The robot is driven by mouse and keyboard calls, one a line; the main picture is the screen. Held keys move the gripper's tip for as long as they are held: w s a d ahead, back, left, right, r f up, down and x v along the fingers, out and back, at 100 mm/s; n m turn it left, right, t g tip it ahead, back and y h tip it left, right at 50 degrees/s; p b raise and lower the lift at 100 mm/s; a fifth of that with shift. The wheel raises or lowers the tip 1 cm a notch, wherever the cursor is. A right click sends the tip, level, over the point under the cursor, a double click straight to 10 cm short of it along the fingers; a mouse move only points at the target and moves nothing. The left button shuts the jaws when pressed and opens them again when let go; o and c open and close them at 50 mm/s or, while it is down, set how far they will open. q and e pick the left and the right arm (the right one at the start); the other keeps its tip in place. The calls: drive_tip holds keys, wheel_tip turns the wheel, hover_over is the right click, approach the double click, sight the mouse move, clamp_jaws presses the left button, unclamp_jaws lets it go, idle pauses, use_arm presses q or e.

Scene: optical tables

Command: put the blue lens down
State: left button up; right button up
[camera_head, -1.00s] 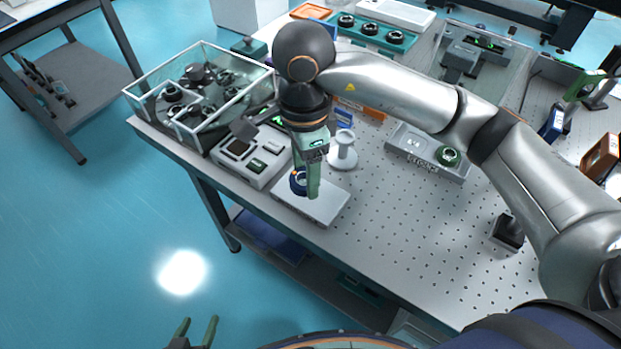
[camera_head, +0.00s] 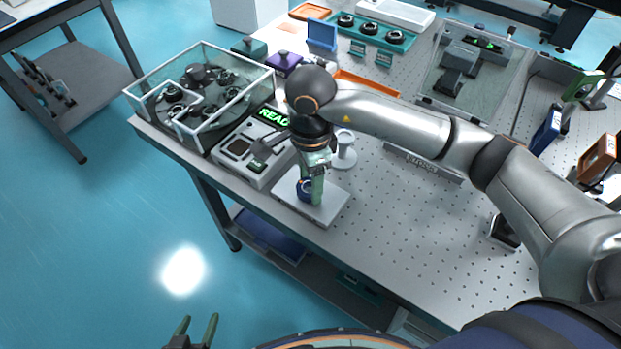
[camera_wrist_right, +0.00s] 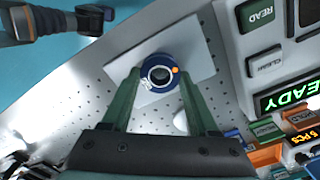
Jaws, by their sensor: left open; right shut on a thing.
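The blue lens (camera_head: 303,190) is a short blue ring with a dark centre and an orange dot. It sits between the fingertips of my right gripper (camera_head: 311,192), which is shut on it. In the right wrist view the lens (camera_wrist_right: 158,72) faces the camera, over the pale square plate (camera_wrist_right: 198,50). In the head view it is low over the left part of that plate (camera_head: 334,206); I cannot tell whether it touches. My left gripper (camera_head: 198,328) is open and empty at the bottom edge, away from the table.
A device with a green READY display (camera_head: 272,116) stands just behind the plate. A white spool-shaped stand (camera_head: 344,158) is close to its right. A glass-walled box (camera_head: 146,112) of dark parts is at the left. The perforated tabletop (camera_head: 400,225) to the right is clear.

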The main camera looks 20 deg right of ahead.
drive_tip(key=o, duration=1.4)
drive_tip(key=shift+f, duration=0.1)
drive_tip(key=shift+c, duration=0.2)
wheel_tip(320, 180, up, 12)
drive_tip(key=shift+r, duration=0.2)
